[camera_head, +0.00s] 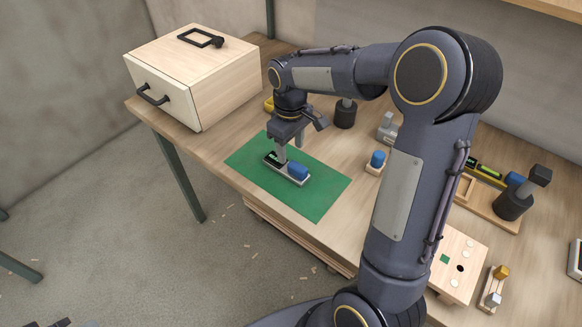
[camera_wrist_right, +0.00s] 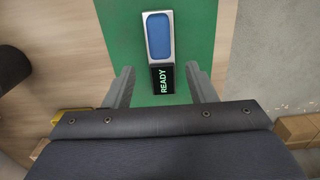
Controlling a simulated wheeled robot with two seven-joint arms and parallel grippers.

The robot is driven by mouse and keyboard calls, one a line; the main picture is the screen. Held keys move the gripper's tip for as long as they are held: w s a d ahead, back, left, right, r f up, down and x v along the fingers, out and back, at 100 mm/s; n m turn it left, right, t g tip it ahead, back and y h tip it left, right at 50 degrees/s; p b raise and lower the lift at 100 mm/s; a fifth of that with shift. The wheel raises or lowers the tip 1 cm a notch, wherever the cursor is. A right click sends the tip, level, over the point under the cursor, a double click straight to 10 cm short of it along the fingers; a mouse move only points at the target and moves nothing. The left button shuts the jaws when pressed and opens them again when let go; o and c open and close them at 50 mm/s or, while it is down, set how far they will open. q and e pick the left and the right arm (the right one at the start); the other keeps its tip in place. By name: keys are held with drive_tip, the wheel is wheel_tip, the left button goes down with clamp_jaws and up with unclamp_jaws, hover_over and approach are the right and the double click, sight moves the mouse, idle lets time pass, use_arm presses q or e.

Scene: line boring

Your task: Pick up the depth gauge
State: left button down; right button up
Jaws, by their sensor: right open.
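The depth gauge (camera_head: 297,172) lies on the green mat (camera_head: 318,196) on the workbench. It has a silver body, a blue block and a dark display. In the right wrist view the gauge (camera_wrist_right: 158,37) points away from the gripper, and its display (camera_wrist_right: 163,79) reads READY. My right gripper (camera_head: 291,153) is open just above the gauge's display end. In the wrist view its two fingers (camera_wrist_right: 162,88) stand on either side of the display, with gaps on both sides. My left gripper is not in view.
A wooden drawer box (camera_head: 196,82) with black handles stands at the back left of the bench. A dark cylinder (camera_head: 345,113) and a small blue-topped block (camera_head: 376,161) are right of the mat. A pegged wooden board (camera_head: 459,262) sits at the right. The mat's front is clear.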

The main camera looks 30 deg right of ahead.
sight(292, 163)
drive_tip(key=f, duration=0.5)
drive_tip(key=shift+s+d+f+p, duration=0.1)
drive_tip(key=shift+s+f+p, duration=0.2)
drive_tip(key=shift+p, duration=0.1)
drive_tip(key=shift+f, duration=0.3)
drive_tip(key=shift+c, duration=0.4)
clamp_jaws()
drive_tip(key=shift+r, duration=0.15)
